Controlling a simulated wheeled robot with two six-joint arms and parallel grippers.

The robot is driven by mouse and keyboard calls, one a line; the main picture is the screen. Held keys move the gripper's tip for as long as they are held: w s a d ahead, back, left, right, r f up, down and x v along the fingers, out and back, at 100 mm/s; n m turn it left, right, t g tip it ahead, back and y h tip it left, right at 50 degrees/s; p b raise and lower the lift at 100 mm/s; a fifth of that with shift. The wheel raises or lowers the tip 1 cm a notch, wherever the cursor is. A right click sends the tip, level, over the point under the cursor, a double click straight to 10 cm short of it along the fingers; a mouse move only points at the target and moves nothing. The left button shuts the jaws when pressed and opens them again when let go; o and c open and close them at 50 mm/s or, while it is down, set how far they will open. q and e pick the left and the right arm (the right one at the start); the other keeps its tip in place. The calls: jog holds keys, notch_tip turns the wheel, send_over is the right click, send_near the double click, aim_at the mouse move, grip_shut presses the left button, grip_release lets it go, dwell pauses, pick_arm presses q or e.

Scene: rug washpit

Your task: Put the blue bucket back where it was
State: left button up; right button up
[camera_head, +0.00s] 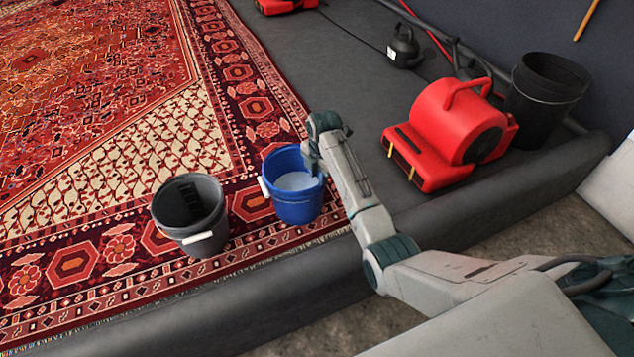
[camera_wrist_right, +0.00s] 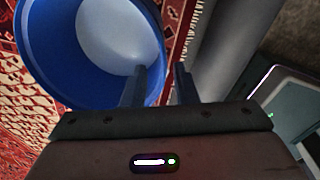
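The blue bucket (camera_head: 296,210) stands upright on the patterned rug near its right border, with pale content inside and a white grip on its handle. My right gripper (camera_head: 313,165) is at the right side of its rim. In the right wrist view, the blue bucket (camera_wrist_right: 50,75) fills the upper left. The right gripper (camera_wrist_right: 160,70) has its fingers apart, one over the bucket's inside and one outside, with the rim between them. A gap shows beside the rim; contact is not clear. My left gripper is not in view.
A dark grey bucket (camera_head: 190,226) stands on the rug (camera_head: 120,150) left of the blue one. A red blower (camera_head: 450,130), a black bin (camera_head: 545,95) and a small black pump (camera_head: 403,48) are to the right. A padded dark edge (camera_head: 260,305) runs along the front.

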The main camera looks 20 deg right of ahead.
notch_tip(320, 180, up, 5)
jog(key=s+f+m+t, duration=0.1)
jog(key=s+f+m, duration=0.4)
jog(key=s, duration=0.6)
jog(key=s+f+m+t, duration=0.1)
jog(key=s+f+m, duration=0.4)
jog(key=s, duration=0.5)
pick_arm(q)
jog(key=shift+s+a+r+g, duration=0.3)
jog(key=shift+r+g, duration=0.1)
pick_arm(e)
jog(key=s+r+m+t, duration=0.1)
jog(key=s+r+m, duration=0.3)
jog(key=s, duration=0.5)
jog(key=s+r+m+t, duration=0.1)
jog(key=s+r+m, duration=0.3)
jog(key=s+m, duration=0.3)
jog(key=s, duration=0.3)
jog(key=shift+a, duration=0.3)
jog(key=shift+r, duration=0.1)
